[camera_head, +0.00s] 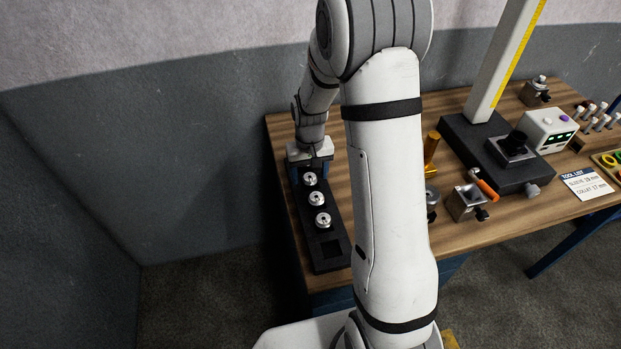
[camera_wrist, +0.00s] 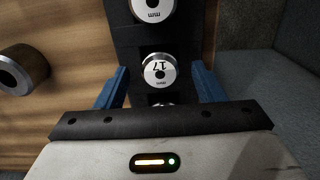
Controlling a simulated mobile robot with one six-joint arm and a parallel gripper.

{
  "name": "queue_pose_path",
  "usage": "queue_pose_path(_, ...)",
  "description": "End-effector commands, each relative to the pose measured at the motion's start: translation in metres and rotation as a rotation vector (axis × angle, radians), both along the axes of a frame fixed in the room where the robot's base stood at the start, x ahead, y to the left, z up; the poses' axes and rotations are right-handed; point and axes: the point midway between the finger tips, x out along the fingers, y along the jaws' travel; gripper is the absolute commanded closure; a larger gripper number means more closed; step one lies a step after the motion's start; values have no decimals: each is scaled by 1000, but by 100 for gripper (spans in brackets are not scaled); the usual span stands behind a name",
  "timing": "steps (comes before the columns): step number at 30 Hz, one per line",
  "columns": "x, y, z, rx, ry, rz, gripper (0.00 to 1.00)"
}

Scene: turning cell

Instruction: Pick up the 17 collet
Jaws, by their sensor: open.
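The 17 collet (camera_wrist: 159,71) is a round silver piece with a centre hole and the mark 17 on its face. It sits in a dark rack (camera_wrist: 124,30) in the wrist view. My gripper (camera_wrist: 159,68) is open, with one blue finger on each side of this collet and gaps between. Another collet (camera_wrist: 153,9) is above it, and one below is mostly hidden by my gripper body. In the head view, my gripper (camera_head: 309,166) is over the far end of the rack (camera_head: 329,262), where three collets show; their marks are too small to read there.
A metal ring-like part (camera_wrist: 22,70) lies left of the rack in the wrist view. The wooden bench (camera_head: 455,240) also carries a height gauge (camera_head: 490,150), a white display box (camera_head: 549,130) and a tool list card (camera_head: 587,184). The rack's near end has an empty square slot.

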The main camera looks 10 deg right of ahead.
Motion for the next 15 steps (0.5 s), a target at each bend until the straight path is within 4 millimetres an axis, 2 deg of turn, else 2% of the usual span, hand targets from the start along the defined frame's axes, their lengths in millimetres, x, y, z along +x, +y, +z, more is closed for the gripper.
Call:
queue_pose_path(9,0,0,-6,0,-1,-1,38)
queue_pose_path(15,0,0,-6,0,-1,-1,55)
